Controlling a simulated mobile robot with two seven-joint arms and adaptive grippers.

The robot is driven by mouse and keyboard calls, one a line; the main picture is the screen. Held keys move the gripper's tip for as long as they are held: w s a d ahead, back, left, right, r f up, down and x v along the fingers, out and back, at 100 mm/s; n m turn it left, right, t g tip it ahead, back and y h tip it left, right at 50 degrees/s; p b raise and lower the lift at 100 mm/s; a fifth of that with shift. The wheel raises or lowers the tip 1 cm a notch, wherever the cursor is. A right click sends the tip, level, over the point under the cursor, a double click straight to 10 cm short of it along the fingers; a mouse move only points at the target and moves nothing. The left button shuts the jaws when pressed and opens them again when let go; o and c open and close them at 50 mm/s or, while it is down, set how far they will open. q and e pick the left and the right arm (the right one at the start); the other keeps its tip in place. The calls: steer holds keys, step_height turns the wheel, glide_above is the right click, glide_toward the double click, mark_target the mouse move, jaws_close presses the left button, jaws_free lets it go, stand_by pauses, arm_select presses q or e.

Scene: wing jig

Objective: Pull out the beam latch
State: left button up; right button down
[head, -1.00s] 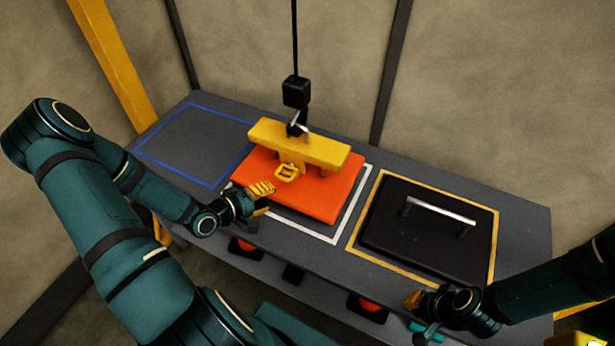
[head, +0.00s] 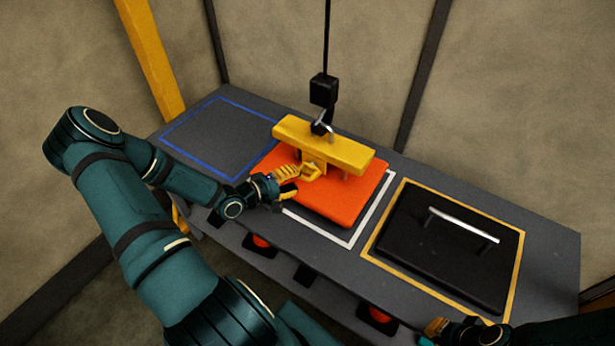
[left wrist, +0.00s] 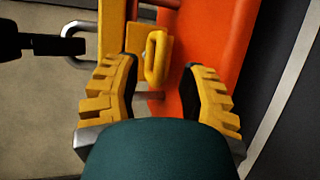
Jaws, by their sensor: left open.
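The yellow beam (head: 330,146) hangs from a black hook block over an orange panel (head: 345,201). The beam latch, a yellow loop handle (head: 311,171), sticks out from the beam's near side; it also shows in the left wrist view (left wrist: 156,58). My left gripper (head: 294,180) is open, with yellow ridged fingers just left of the latch. In the left wrist view the latch is ahead of and between the open fingers (left wrist: 163,88), and contact is not visible. My right gripper (head: 438,330) is partly in view at the bottom right; its jaw state is unclear.
The black hook block (head: 323,90) hangs on a cable above the beam. A black lid (head: 450,245) with a silver handle lies in a yellow outline at right. The blue-outlined area (head: 222,135) at left is empty. Red-topped items sit below the table edge.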

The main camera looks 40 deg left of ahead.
arm_select(q)
steer(key=shift+x, duration=2.6)
jaws_close()
steer(key=shift+s+f, duration=0.1)
steer(key=shift+s, duration=0.05)
